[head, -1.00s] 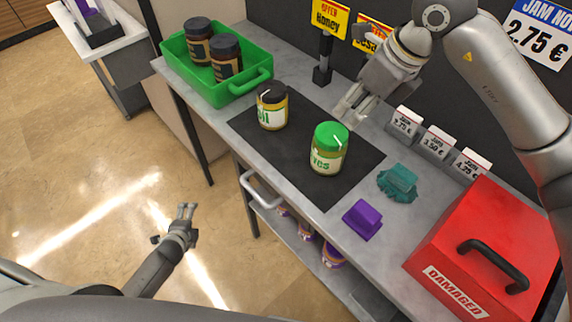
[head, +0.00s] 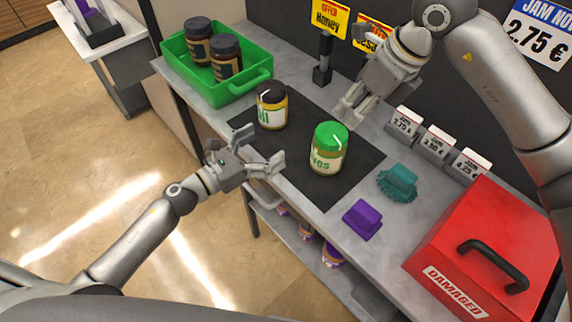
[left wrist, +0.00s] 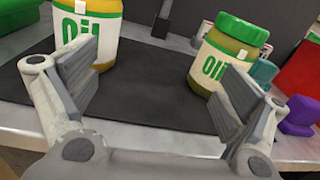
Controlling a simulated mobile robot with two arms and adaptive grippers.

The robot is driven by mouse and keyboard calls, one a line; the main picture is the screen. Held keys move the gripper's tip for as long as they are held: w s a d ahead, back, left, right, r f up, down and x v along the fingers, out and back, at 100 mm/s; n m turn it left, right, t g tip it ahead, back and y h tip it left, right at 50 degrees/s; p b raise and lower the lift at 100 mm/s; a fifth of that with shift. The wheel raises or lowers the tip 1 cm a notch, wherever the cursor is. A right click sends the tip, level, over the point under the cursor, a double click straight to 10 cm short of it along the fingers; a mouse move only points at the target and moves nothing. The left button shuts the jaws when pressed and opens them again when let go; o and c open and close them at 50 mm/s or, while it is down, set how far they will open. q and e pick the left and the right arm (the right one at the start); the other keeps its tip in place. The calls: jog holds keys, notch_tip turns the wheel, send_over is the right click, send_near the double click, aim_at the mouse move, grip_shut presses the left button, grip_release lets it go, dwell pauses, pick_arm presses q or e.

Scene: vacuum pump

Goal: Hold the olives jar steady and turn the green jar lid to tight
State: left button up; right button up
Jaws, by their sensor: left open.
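The olives jar (head: 326,160) stands upright on the black mat, its green lid (head: 331,135) on top with a white mark. In the left wrist view the olives jar (left wrist: 216,66) stands to the right, partly behind a finger. My left gripper (head: 271,165) is open and empty at the mat's front edge, left of the olives jar and apart from it. In the left wrist view its fingers (left wrist: 163,80) are spread wide. My right gripper (head: 350,113) is behind and above the olives jar, not touching it; whether its fingers are apart is unclear.
A dark-lidded oil jar (head: 271,108) stands on the mat (head: 300,183) to the left. A green crate (head: 238,88) holds two dark jars. A teal brush-like object (head: 398,184), purple block (head: 362,219), red box (head: 480,245) and price signs (head: 438,141) lie right.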

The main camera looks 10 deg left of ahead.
aim_at(328, 150)
pick_arm(q)
jog(key=s+d+m+g+h, duration=0.1)
jog(key=d, duration=0.1)
jog(key=s+d+m+g+h, duration=0.1)
jog(key=s+d, duration=0.1)
jog(key=s+d+m+g+h, duration=0.1)
jog(key=d, duration=0.1)
jog(key=shift+s+d+m, duration=0.2)
jog(key=shift+m, duration=0.2)
jog(key=x, duration=1)
jog(key=shift+w+d+f, duration=0.1)
jog(key=shift+w+d, duration=0.05)
jog(key=shift+d, duration=0.1)
